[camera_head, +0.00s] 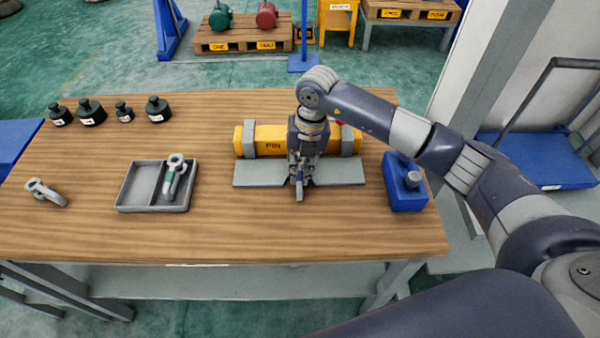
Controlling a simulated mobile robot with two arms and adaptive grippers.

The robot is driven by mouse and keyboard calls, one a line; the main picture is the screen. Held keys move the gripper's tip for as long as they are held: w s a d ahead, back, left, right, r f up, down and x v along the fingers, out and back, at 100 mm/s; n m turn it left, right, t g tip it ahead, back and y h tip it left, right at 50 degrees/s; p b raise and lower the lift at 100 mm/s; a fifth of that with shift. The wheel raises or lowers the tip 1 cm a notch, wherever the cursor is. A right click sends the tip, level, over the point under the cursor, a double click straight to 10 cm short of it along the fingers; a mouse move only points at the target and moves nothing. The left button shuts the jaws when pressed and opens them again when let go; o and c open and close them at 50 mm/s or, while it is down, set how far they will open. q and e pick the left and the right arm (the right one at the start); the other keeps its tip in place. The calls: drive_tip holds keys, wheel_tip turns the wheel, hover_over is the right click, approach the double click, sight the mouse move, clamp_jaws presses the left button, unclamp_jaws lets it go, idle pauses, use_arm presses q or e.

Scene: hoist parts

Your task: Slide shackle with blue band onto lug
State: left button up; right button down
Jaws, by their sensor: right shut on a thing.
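The lug is not clearly visible; the gripper covers the middle of the beam and plate, so I cannot tell whether the held part touches a lug. A grey shackle with a green band (172,176) lies in the right compartment of the tray. Another grey shackle (45,192) lies at the table's left. My left gripper is not in view.
The yellow beam (273,140) rests in grey supports behind a grey plate (258,174). The grey tray (138,187) has an empty left compartment. Several dark weights (91,114) stand at the back left. A blue block (404,190) stands at the right. The wooden table's front is clear.

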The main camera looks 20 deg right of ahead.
drive_tip(key=shift+w, duration=0.2)
drive_tip(key=c, duration=2.1)
unclamp_jaws()
drive_tip(key=o, duration=0.5)
drive_tip(key=shift+o, duration=0.2)
drive_tip(key=shift+d, duration=0.1)
wheel_tip(320, 180, up, 12)
drive_tip(key=d, duration=0.1)
drive_tip(key=shift+d, duration=0.35)
